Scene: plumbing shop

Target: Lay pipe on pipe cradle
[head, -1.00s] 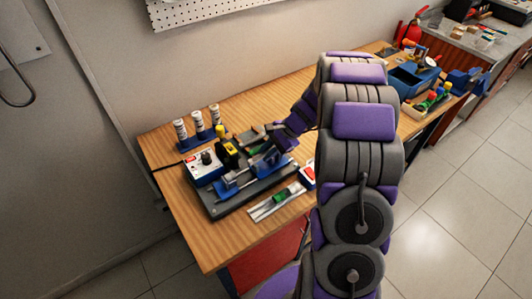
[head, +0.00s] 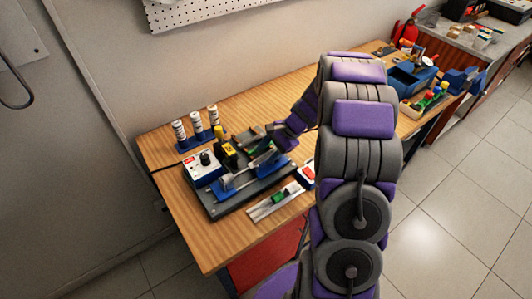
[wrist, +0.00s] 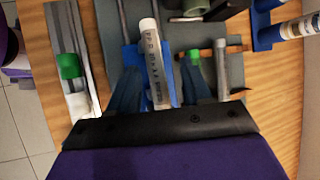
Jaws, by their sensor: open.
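The grey pipe (wrist: 158,75), with a white end and dark printed lettering, shows in the wrist view. It lies lengthwise between the two dark fingers of my gripper (wrist: 160,90), which are apart. Blue parts of the pipe cradle (wrist: 131,56) show beside and below the pipe. In the head view the blue cradle (head: 229,195) stands on a dark base plate on the workbench, with the grey pipe (head: 238,180) along it. I cannot tell whether the pipe touches the cradle along its full length.
A white control box (head: 203,168) stands left of the cradle. White printed cylinders in a blue rack (head: 190,144) stand behind. A grey rail with a green piece (head: 278,197) lies in front. The bench's front left is clear.

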